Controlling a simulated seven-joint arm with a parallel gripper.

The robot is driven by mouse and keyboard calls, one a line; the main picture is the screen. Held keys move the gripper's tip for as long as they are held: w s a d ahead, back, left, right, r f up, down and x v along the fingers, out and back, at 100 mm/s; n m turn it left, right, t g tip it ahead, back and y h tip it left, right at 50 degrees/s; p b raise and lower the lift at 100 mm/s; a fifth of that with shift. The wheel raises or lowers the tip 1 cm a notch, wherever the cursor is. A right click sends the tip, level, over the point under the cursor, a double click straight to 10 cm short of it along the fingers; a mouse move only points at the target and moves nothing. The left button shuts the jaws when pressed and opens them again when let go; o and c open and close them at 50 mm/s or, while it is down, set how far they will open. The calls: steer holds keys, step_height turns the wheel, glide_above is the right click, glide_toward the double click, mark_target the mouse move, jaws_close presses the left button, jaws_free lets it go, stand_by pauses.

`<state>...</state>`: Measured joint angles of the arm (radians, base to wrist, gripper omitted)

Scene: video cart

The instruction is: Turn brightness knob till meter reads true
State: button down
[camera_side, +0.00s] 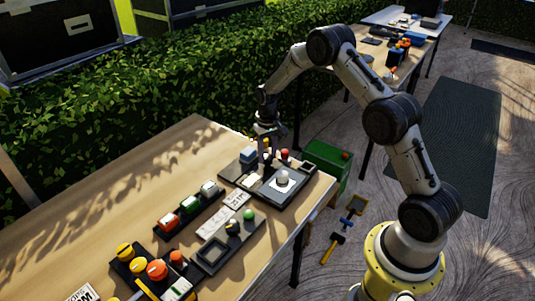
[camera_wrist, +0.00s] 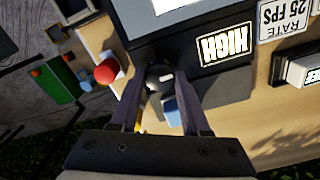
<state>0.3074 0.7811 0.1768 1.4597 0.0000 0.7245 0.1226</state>
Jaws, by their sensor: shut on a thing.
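My gripper (camera_side: 268,157) points down over the dark panel (camera_side: 247,188) at the right end of the wooden table. In the wrist view, the fingers of my gripper (camera_wrist: 164,76) are closed around a dark round knob (camera_wrist: 158,77) with a white mark on it. A label reading HIGH (camera_wrist: 225,45) lies beside the knob. A blue block (camera_wrist: 172,112) shows between the fingers, nearer the palm. The side view hides the knob behind the fingers. I cannot make out a meter reading in either view.
A red-topped button (camera_side: 285,154) stands close by the gripper; it also shows in the wrist view (camera_wrist: 107,71). A green box (camera_side: 327,160) stands beyond the table edge. Other button panels (camera_side: 212,254) spread left; the table's (camera_side: 110,190) far left is bare.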

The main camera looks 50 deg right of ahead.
mark_target(267, 157)
steer(key=shift+r+n, duration=0.1)
steer(key=shift+n, duration=0.5)
steer(key=shift+c, duration=1.9)
jaws_free()
step_height(267, 157, up, 14)
